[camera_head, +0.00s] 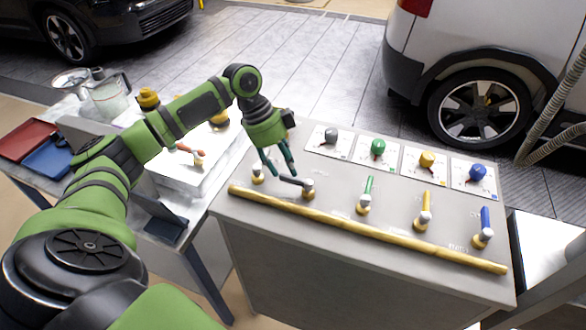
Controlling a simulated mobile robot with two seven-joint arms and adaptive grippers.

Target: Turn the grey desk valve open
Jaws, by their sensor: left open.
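The grey desk valve (308,190) stands on the grey desk, on a brass base near the front pipe. Its dark grey lever points left, roughly along the pipe. My left gripper (280,172) is open, fingers pointing down, over the lever's left end. One finger is left of the lever end and one is just behind it; whether they touch it I cannot tell. My right gripper is not in view.
Green (366,195), yellow (424,212) and blue (484,230) valves stand to the right, levers pointing away. A brass pipe (370,230) runs along the desk's front. Cards with coloured knobs lie behind. A side table with a jug (108,96) is at left.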

